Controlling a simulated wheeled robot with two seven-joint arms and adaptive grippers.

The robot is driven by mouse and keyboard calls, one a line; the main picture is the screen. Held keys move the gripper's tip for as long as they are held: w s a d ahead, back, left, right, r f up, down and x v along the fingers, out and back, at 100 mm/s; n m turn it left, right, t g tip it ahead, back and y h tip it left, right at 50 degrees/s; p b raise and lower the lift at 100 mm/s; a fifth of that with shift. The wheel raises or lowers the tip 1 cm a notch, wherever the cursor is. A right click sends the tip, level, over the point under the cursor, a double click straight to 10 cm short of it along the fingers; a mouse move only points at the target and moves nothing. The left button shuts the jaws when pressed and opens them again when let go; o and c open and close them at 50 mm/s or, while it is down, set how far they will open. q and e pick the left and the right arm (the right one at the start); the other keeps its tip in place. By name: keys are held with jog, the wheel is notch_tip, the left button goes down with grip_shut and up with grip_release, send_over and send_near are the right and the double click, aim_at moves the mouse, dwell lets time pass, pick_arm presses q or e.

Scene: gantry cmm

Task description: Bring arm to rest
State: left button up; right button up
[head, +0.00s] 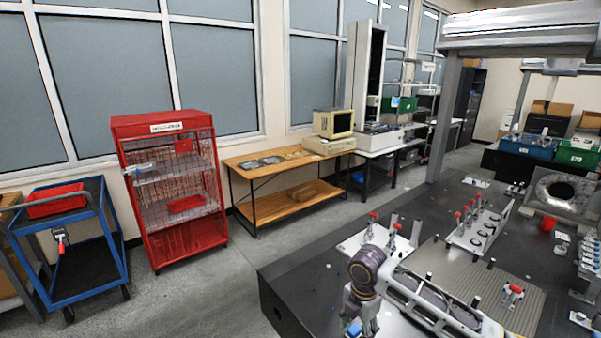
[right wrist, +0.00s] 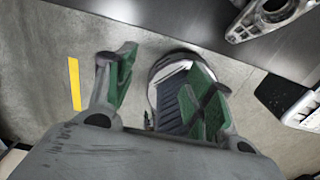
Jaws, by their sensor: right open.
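My right gripper (right wrist: 160,88) is open in the right wrist view. Its two green-padded fingers stand apart with nothing held between them. Grey floor shows below and around it, with a dark table edge (right wrist: 185,22) at the top. In the head view an arm of mine (head: 430,300) comes in from the lower right, bends at a purple-brown joint (head: 366,267) and points down in front of the dark table (head: 310,290). Its fingertips are too small there to judge. My left gripper is in neither view.
The dark table carries a ribbed plate (head: 480,282), red-knobbed fixtures (head: 470,235) and a large ring part (head: 562,190). A red cage cabinet (head: 170,190), blue cart (head: 68,250) and wooden bench (head: 285,165) stand along the wall. Floor between them is clear.

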jog(key=s+a+f+m+t+y, duration=0.2)
jog(key=s+a+f+m+y, duration=0.15)
jog(key=s+a+m, duration=0.55)
jog(key=s+d+f+m+t+h, duration=0.2)
jog(key=s+d+m+h, duration=0.1)
jog(key=s+d+m, duration=1.1)
notch_tip(320, 180, down, 30)
jog(key=d+g+p, duration=0.2)
jog(key=p, duration=0.1)
jog(key=s+d+f+p, duration=0.1)
jog(key=s+d+f, duration=0.1)
jog(key=s+f, duration=0.6)
jog(key=s+d+f+g+p, duration=0.1)
jog(key=s+d+f, duration=0.1)
jog(key=s+f, duration=0.7)
jog(key=s, duration=0.6)
jog(key=shift+f, duration=0.3)
